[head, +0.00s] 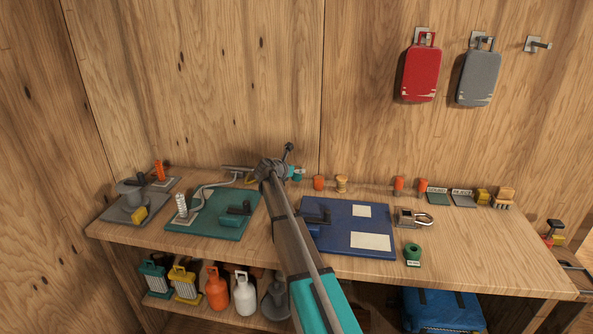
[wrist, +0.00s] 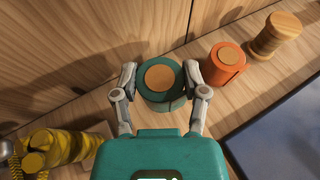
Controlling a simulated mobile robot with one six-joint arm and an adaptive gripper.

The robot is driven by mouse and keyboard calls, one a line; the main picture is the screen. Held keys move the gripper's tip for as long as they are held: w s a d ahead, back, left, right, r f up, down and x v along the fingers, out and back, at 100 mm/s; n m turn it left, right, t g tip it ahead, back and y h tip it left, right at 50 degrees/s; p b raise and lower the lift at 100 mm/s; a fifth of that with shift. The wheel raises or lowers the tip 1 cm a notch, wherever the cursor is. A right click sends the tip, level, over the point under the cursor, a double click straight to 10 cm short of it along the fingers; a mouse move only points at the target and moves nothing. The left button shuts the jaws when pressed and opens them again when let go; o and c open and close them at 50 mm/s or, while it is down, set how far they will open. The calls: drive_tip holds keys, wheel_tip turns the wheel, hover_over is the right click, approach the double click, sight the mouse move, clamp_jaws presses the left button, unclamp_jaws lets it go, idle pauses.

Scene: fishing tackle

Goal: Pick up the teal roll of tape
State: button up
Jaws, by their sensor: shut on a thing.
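The teal roll of tape (wrist: 160,97) stands upright with a tan disc on top, seen in the wrist view. My gripper (wrist: 160,75) has one finger on each side of it, shut on its sides. In the head view my arm reaches to the back of the bench, and a bit of the teal roll (head: 297,177) shows beside my gripper (head: 290,169). My arm hides most of the fingers there. I cannot tell whether the roll still touches the bench.
An orange roll (wrist: 225,63) stands close to the right, with a wooden spool (wrist: 275,35) beyond it. A yellow coiled thing (wrist: 60,148) lies at the left. The wooden wall is close behind. A blue mat (head: 340,241) and green roll (head: 413,250) lie nearer the front.

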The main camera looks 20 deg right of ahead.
drive_tip(key=s+a+r+p, duration=0.5)
drive_tip(key=s+r+p, duration=0.3)
drive_tip(key=s, duration=0.5)
drive_tip(key=shift+r+p, duration=0.4)
drive_tip(key=shift+r, duration=0.4)
